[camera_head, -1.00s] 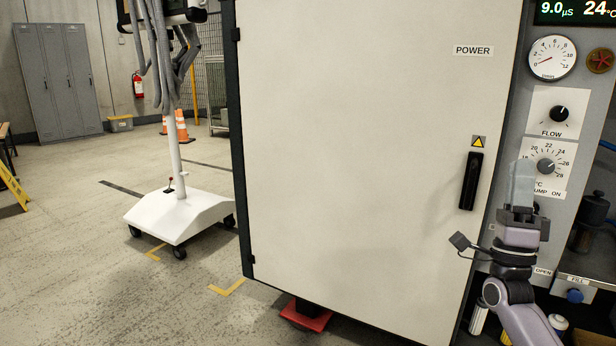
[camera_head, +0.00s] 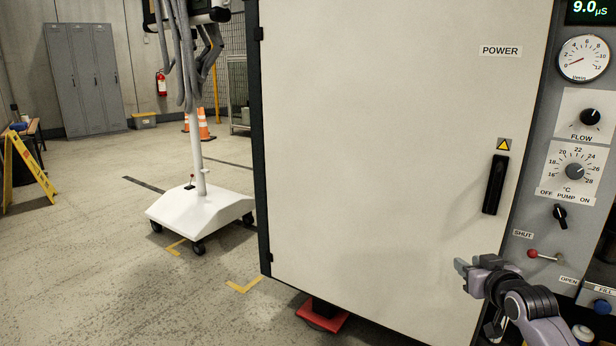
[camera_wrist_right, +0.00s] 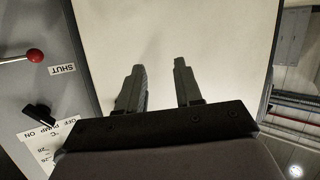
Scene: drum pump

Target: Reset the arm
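My right gripper (camera_head: 465,274) is low in front of the grey cabinet door (camera_head: 390,150), pointing left in the head view. In the right wrist view its two fingers (camera_wrist_right: 160,72) stand apart with nothing between them, and the pale door lies behind them. It looks clear of the door handle (camera_head: 495,185) and of the red-tipped valve lever (camera_head: 541,256). My left gripper is not in view.
Right of the door is a panel with a gauge (camera_head: 583,58), a flow knob (camera_head: 590,117), a temperature knob (camera_head: 574,171) and a pump switch (camera_head: 560,215). A white wheeled stand (camera_head: 200,208) is at left, and a yellow floor sign (camera_head: 27,170) is farther left. Open floor lies between.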

